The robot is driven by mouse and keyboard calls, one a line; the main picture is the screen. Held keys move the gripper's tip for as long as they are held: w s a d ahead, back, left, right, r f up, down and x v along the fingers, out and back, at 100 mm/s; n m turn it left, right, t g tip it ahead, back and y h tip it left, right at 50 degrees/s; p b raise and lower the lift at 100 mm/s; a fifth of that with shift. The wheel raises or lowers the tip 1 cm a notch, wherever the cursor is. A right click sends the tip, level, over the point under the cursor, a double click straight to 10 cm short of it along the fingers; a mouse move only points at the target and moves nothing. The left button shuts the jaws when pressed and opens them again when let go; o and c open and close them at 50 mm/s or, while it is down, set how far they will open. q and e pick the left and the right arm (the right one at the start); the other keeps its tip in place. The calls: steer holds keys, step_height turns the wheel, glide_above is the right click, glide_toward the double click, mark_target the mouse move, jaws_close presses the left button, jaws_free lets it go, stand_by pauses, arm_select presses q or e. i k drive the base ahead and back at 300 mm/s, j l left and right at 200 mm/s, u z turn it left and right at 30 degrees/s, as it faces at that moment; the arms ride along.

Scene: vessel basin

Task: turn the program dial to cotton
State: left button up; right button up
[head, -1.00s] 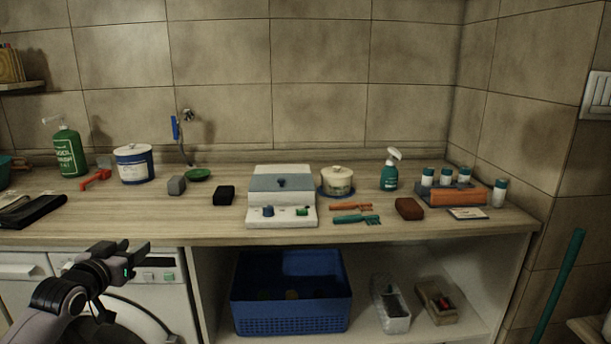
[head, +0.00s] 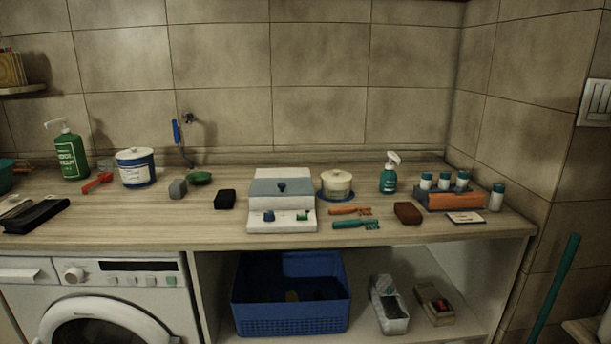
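The white washing machine (head: 35,300) stands under the counter at the lower left of the head view. Its round program dial (head: 73,274) is at the left of the control panel, beside a dark display (head: 138,266) and several small buttons. The dial's markings are too small to read, so its setting cannot be told. The round door (head: 106,325) below is cut off by the picture's bottom edge. Neither of my grippers is in view.
The wooden counter (head: 270,238) overhangs the machine. A black flat item (head: 36,216) and red tool (head: 97,182) lie above it. A grey-white device (head: 282,215) with a blue knob stands mid-counter. A blue basket (head: 290,319) sits on the shelf to the machine's right.

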mark_target(74, 274)
steer(key=u, duration=1.35)
